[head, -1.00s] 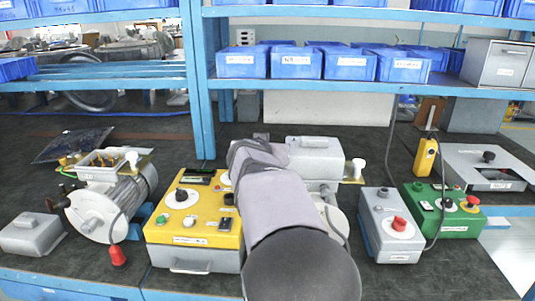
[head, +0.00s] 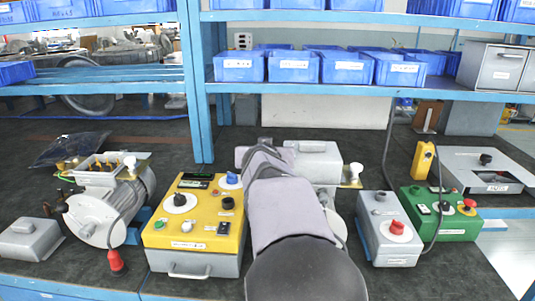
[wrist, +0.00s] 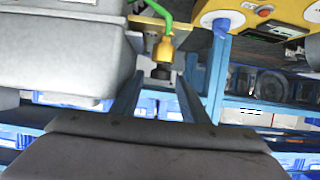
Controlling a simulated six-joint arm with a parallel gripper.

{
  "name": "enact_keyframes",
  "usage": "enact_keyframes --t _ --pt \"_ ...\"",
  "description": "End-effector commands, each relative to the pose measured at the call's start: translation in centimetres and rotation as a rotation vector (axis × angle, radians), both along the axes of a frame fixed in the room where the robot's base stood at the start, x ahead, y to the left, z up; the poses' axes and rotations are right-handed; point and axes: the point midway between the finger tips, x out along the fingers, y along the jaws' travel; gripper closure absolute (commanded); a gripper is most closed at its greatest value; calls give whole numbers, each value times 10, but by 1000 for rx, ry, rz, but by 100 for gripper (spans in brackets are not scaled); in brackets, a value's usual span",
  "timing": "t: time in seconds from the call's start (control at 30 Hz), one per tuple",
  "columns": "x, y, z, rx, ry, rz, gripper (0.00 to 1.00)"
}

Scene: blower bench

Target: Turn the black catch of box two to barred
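No label reading box two is legible, so I cannot tell which box it is. Black knobs show on the yellow box (head: 212,215), where one black knob (head: 180,199) sits on a white dial, and on the grey case (head: 460,170) at the right, with its own black knob (head: 486,159). A small dark round part (wrist: 160,73) shows beyond my fingers in the wrist view, below a yellow fitting (wrist: 166,47) on a green cable. My gripper (wrist: 157,88) is open with nothing between its fingers. In the head view my arm hides the gripper.
A grey housing (wrist: 65,50) is close at the left in the wrist view. A blue knob (head: 231,180) stands on the yellow box. A grey box with a red button (head: 397,227) and a green box (head: 430,222) stand right of my arm. A blue shelf upright (head: 200,85) rises behind.

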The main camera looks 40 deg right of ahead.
Motion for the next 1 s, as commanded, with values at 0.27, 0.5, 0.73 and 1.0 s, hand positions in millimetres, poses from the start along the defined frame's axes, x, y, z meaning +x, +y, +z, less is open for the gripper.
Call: enact_keyframes --t 0.27,0.5,0.73,1.0 --pt "0 0 -1 2 1 -1 56" --pt "0 0 -2 3 2 -6 56" --pt "2 2 -3 3 3 -45 56" --pt "6 5 0 2 5 -193 56"
